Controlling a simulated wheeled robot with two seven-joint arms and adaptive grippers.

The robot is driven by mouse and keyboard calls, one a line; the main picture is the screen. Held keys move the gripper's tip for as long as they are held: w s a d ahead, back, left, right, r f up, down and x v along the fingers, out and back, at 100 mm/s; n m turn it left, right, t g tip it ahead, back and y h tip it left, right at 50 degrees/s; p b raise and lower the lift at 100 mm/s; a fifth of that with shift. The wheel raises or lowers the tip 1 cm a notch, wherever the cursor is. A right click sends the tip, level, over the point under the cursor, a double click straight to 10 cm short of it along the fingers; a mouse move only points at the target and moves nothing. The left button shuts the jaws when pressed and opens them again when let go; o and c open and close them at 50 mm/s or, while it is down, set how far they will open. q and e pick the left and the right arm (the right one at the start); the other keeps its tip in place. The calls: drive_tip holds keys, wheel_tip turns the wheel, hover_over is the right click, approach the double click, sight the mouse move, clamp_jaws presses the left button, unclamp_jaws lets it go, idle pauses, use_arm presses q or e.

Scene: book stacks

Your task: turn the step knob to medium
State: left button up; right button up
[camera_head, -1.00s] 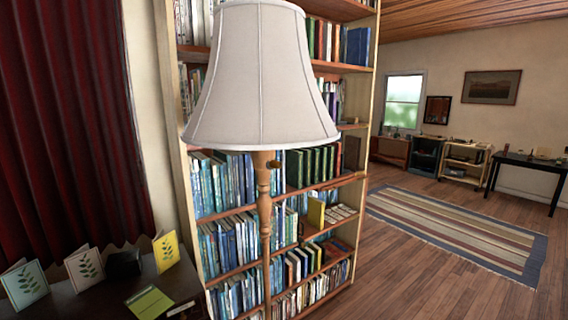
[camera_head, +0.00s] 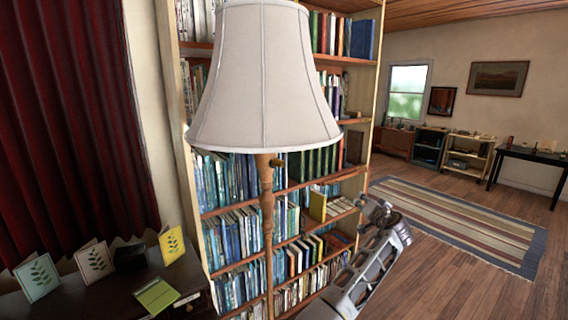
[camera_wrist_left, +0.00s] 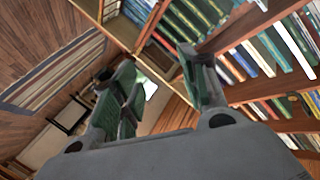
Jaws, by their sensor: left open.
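A floor lamp has a pale fabric shade (camera_head: 264,85) and a turned wooden stem (camera_head: 267,205). A small dark knob (camera_head: 276,162) sticks out to the right of the stem just below the shade; its setting cannot be read. My left gripper (camera_head: 372,208) is right of the stem and lower than the knob, clearly apart from both in the picture. In the left wrist view its two fingers (camera_wrist_left: 160,80) are spread with nothing held between them. My right gripper is not in view.
A tall bookshelf (camera_head: 300,185) full of books stands behind the lamp. A dark desk (camera_head: 90,295) with several cards is at the lower left, before a red curtain (camera_head: 70,120). Open wooden floor and a striped rug (camera_head: 460,220) lie to the right.

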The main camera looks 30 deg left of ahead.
use_arm(q)
drive_tip(key=s+a+r+n+g+y, duration=0.1)
drive_tip(key=s+a+r+n+y, duration=0.1)
drive_tip(key=r, duration=0.3)
drive_tip(key=s+a+r+n+g+y, duration=0.1)
drive_tip(key=s+a+r+n+y, duration=0.15)
drive_tip(key=r, duration=0.25)
drive_tip(key=n+g+y, duration=0.5)
drive_tip(key=n+g, duration=0.6)
drive_tip(key=n, duration=0.5)
approach(283, 164)
drive_tip(key=d, duration=0.4)
drive_tip(key=shift+s+d, duration=0.1)
drive_tip(key=shift+s, duration=0.05)
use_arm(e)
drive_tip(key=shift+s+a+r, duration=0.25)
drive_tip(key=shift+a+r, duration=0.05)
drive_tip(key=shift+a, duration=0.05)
use_arm(q)
drive_tip(key=shift+p, duration=0.3)
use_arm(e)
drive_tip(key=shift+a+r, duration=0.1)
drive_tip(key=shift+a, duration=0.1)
